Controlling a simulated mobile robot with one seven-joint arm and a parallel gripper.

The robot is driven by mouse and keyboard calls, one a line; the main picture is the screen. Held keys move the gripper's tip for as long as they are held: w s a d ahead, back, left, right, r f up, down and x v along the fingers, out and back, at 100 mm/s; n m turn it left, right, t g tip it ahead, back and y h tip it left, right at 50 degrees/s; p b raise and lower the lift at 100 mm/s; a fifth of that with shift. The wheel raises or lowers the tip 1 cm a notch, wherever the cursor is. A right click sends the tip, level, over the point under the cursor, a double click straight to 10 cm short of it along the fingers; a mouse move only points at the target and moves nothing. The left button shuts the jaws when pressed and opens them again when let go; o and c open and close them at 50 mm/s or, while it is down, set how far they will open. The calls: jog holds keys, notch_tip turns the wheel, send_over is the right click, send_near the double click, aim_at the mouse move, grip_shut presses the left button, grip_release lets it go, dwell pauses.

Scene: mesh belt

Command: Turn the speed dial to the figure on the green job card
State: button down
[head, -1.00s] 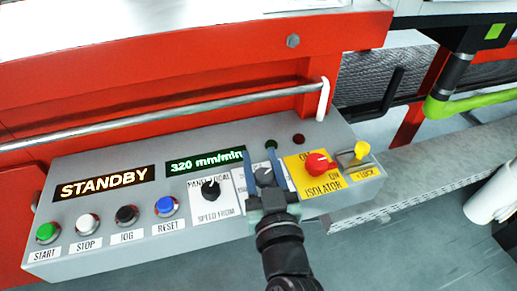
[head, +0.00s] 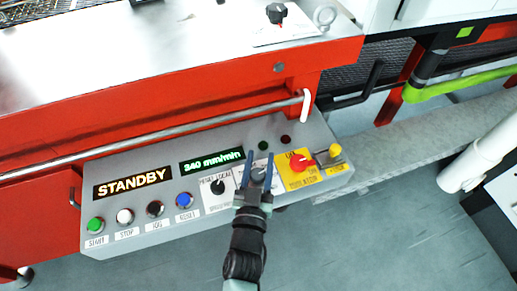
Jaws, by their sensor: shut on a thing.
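My gripper (head: 259,168) is over the grey control panel (head: 150,165), with its two blue fingers closed on a small grey speed dial (head: 259,174). The fingers hide part of the dial and its scale. The green-lit speed display (head: 212,161) above left reads 340 mm/min. I see no readable green job card in the head view.
The STANDBY display (head: 133,183) and a row of coloured buttons (head: 154,208) lie to the left. The black selector knob (head: 217,187) is close left of my gripper, and the red isolator (head: 298,162) close right. A metal rail (head: 170,132) runs behind the panel.

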jog(key=shift+d+m+h+p, duration=0.2)
jog(key=shift+m+h+p, duration=0.5)
jog(key=shift+h+p, duration=0.5)
jog(key=shift+c, duration=2.1)
grip_release()
jog(key=shift+s, duration=0.15)
jog(key=p+v, duration=0.1)
jog(key=v, duration=1.1)
jog(key=shift+s+r, duration=0.25)
jog(key=shift+s, duration=0.15)
